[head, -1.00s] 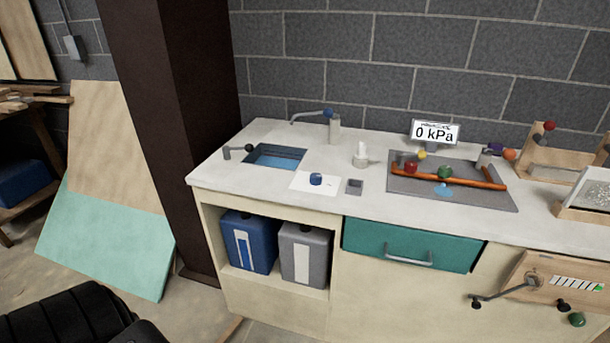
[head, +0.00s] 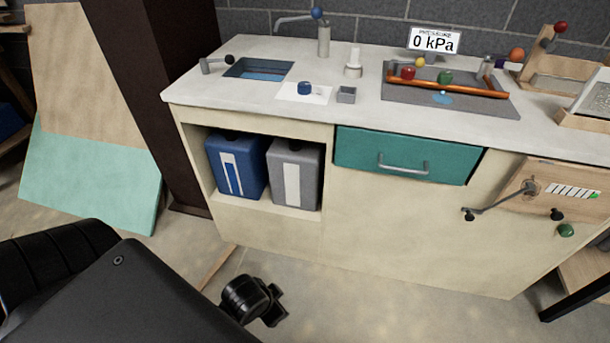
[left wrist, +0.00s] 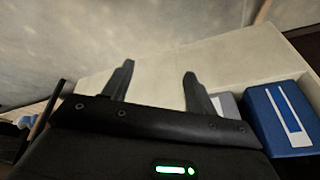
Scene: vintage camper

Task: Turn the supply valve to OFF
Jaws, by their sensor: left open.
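No label naming the supply valve is legible. An orange pipe (head: 460,87) lies on a grey panel on the counter, with a red knob (head: 408,72) and a green knob (head: 445,77) along it. A grey display (head: 433,41) behind it reads 0 kPa. A lever (head: 497,202) with a black end is on the wooden panel at the cabinet's right, above a green knob (head: 566,230). My left gripper is open and empty in the left wrist view (left wrist: 157,70). In the head view my left arm is low, in front of the cabinet. My right gripper is out of view.
The counter (head: 225,99) also holds a sink (head: 258,69), a faucet (head: 323,40) and a blue knob (head: 305,88) on a white sheet. A blue container (head: 237,165) and a grey container (head: 294,175) stand in the open shelf. A teal drawer (head: 405,155) is shut. A dark post (head: 184,80) rises at left.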

